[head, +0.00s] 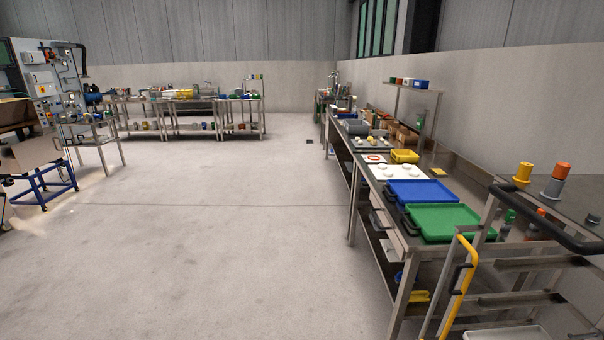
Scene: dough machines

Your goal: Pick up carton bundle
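No clear carton bundle can be made out. Some small brown box-like items (404,134) sit toward the back of the long right-hand workbench (381,225), too small to tell whether they are cartons or bundled. Neither of my grippers is in the head view.
A green tray (442,222), blue tray (422,192), white board (398,172) and yellow bin (404,156) lie on the right bench. A metal cart (515,264) stands at near right. Workbenches (190,98) line the back; a blue stand (45,186) is left. The middle floor is clear.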

